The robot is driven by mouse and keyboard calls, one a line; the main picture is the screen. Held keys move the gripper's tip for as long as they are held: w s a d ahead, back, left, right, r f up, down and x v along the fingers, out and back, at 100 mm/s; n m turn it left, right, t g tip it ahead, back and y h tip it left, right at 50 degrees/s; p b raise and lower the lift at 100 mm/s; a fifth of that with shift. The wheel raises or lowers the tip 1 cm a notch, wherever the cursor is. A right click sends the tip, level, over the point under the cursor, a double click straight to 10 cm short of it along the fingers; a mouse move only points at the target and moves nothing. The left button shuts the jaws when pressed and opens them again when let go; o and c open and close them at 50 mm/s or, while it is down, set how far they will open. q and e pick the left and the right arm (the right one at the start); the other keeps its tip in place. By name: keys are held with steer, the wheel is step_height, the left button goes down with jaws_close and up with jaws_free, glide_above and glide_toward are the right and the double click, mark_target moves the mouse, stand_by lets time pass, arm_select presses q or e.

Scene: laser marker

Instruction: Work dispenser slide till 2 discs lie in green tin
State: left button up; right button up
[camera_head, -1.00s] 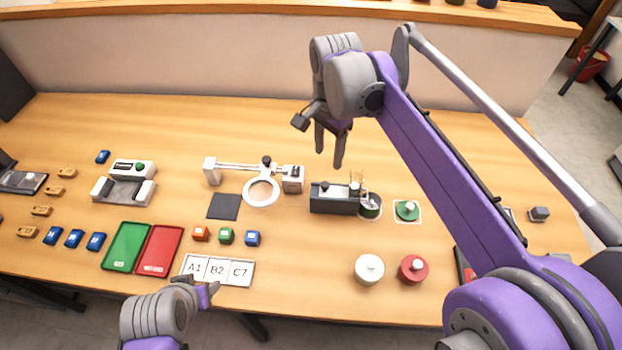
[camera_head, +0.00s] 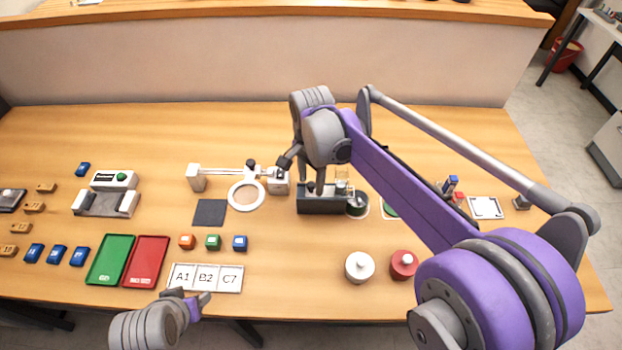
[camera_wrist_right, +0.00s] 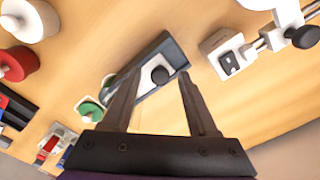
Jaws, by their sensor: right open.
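The dispenser is a dark grey box (camera_head: 322,207) at the right-middle of the table; its black slide knob (camera_wrist_right: 160,75) shows in the wrist view. The dark green tin (camera_head: 357,208) stands at the dispenser's right end; discs inside it are too small to make out. My right gripper (camera_head: 314,188) is open, with its fingers pointing down over the dispenser. In the wrist view its fingertips (camera_wrist_right: 160,72) lie on either side of the knob; contact cannot be told. My left gripper (camera_head: 192,297) is low at the table's front edge, away from the dispenser.
A ring magnifier stand (camera_head: 246,194) is left of the dispenser. A white pot (camera_head: 359,268) and a red pot (camera_head: 404,265) stand in front. Green and red trays (camera_head: 110,259) lie left.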

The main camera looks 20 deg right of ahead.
jaws_close()
stand_by(1.4)
